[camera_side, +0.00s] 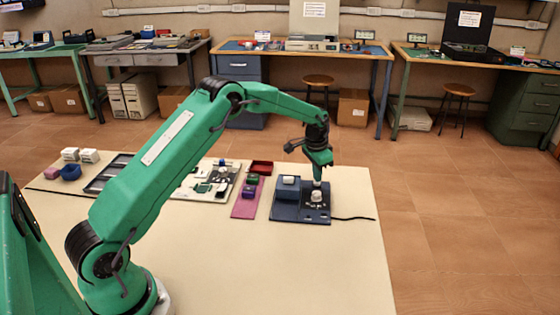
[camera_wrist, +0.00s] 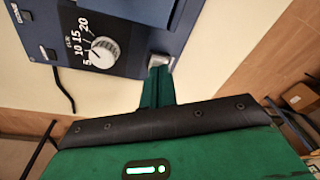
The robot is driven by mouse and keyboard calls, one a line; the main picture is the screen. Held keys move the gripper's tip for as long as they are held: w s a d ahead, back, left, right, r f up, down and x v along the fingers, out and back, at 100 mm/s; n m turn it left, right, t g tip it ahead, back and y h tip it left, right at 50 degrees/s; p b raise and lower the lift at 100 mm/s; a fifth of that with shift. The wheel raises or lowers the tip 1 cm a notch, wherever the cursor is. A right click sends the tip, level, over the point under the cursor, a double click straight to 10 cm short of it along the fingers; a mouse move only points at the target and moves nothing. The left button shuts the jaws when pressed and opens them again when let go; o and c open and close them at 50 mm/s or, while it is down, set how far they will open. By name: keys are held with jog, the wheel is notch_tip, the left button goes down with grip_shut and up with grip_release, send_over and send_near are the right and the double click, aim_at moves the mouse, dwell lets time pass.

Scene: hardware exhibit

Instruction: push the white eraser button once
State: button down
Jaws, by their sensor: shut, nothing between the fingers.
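The eraser is a blue box (camera_side: 285,212) on the table, with a black dial panel and a white knob (camera_side: 316,196). The wrist view shows the knob (camera_wrist: 104,52) beside the numbers 5 to 20. A small white button (camera_wrist: 158,59) shows at the box's edge in the wrist view, right of the knob. My gripper (camera_side: 317,184) is shut and empty, pointing down just behind the knob in the side view. In the wrist view the green fingertips (camera_wrist: 159,74) are right at the button and cover part of it. I cannot tell whether they touch it.
A black cord (camera_side: 355,218) runs right. The table's front is clear.

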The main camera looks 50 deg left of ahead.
jog(key=shift+f, duration=0.45)
dwell(0.3)
jog(key=shift+r, duration=3.55)
